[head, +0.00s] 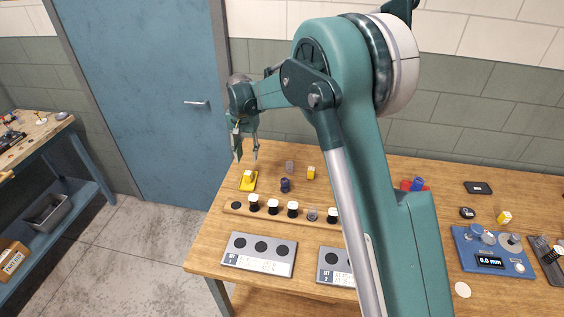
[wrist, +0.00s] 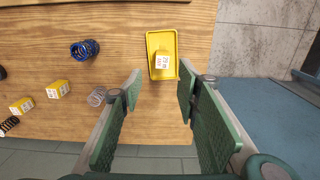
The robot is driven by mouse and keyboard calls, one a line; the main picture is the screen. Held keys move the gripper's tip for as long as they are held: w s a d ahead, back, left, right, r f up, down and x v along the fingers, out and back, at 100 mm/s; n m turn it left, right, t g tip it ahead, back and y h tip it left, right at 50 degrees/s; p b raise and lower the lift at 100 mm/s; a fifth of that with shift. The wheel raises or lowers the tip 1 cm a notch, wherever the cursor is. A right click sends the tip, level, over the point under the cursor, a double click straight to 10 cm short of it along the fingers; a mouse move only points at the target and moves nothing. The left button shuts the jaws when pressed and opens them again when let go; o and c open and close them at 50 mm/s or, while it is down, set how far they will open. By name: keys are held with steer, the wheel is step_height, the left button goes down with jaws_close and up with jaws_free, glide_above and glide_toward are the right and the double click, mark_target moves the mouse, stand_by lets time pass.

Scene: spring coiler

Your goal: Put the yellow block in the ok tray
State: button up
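A small yellow block with a white printed label (wrist: 162,61) sits inside a shallow yellow tray (wrist: 154,40). In the head view, the block (head: 248,175) and tray (head: 247,187) are at the table's back left. I cannot read any "ok" mark on the tray. My gripper (head: 246,157) hangs above this tray, fingers pointing down. In the wrist view my gripper (wrist: 160,85) is open, with nothing between the fingers; the tray and block lie just beyond the fingertips.
Another yellow block (head: 311,172), a dark blue spring (head: 285,185) and a clear spring (wrist: 97,96) stand nearby. A red tray (head: 418,189) and blue gauge (head: 500,262) are farther right. The table's edge is close by.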

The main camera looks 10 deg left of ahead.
steer(key=s+d+r+t, duration=0.1)
steer(key=s+d+r, duration=0.3)
steer(key=d+r, duration=0.45)
steer(key=s+d+r+t+y, duration=0.1)
steer(key=s+d+r, duration=0.4)
steer(key=d, duration=0.7)
steer(key=s+d+r+t, duration=0.1)
steer(key=s+d+r, duration=0.2)
steer(key=d+r, duration=0.6)
steer(key=s+d+r+t, duration=0.1)
steer(key=s+d+t, duration=0.1)
steer(key=s+d, duration=1.25)
steer(key=s+d+f+t, duration=0.1)
steer(key=s+d+f, duration=0.1)
steer(key=s+d, duration=0.2)
steer(key=s+d+f+t+h, duration=0.1)
steer(key=s+d+f, duration=0.2)
steer(key=s, duration=0.6)
steer(key=shift+d+f, duration=0.25)
steer(key=shift+d, duration=0.75)
